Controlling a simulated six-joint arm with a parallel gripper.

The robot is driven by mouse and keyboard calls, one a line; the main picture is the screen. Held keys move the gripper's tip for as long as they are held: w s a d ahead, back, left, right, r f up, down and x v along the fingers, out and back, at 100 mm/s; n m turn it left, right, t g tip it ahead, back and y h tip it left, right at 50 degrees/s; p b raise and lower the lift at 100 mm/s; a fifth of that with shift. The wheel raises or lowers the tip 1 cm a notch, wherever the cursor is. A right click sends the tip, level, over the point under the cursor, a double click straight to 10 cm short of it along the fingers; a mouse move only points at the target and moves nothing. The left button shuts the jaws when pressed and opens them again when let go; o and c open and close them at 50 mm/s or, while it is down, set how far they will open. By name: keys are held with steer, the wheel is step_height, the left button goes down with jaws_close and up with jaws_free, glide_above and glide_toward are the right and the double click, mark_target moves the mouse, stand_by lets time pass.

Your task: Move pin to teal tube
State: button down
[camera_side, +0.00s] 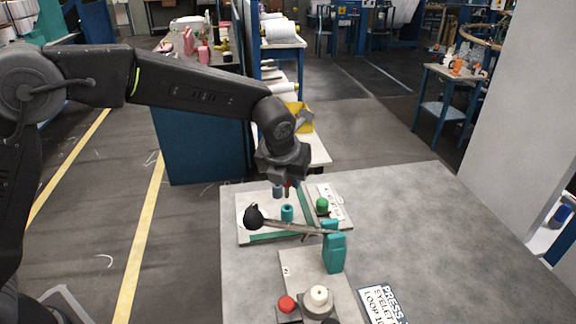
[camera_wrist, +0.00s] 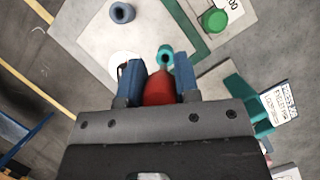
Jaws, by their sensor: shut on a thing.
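My gripper (camera_wrist: 159,82) is shut on a red pin (camera_wrist: 159,88), held between its two blue fingers. In the side view my gripper (camera_side: 287,188) is above the board, and only a little red of the pin shows between the fingers. The teal tube (camera_side: 287,212) stands upright on the board, just below the fingers. In the wrist view the teal tube (camera_wrist: 166,53) lies just beyond the pin's tip, with its dark opening visible. The pin appears above the tube and apart from it; the exact gap is hard to tell.
A lever with a black ball (camera_side: 254,216) crosses in front of the board from a teal post (camera_side: 334,252). A red button (camera_side: 287,304) stands nearer.

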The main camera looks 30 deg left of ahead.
mark_target(287, 195)
steer(key=shift+f, duration=0.5)
steer(key=shift+f, duration=0.45)
steer(key=shift+f, duration=0.35)
steer(key=shift+f, duration=0.35)
steer(key=shift+f, duration=1.15)
steer(key=shift+s+f, duration=0.1)
steer(key=shift+f, duration=0.15)
steer(key=shift+f, duration=0.1)
steer(key=shift+s+r, duration=0.1)
steer(key=shift+r, duration=0.15)
steer(key=shift+w+r, duration=0.1)
steer(key=shift+w, duration=0.1)
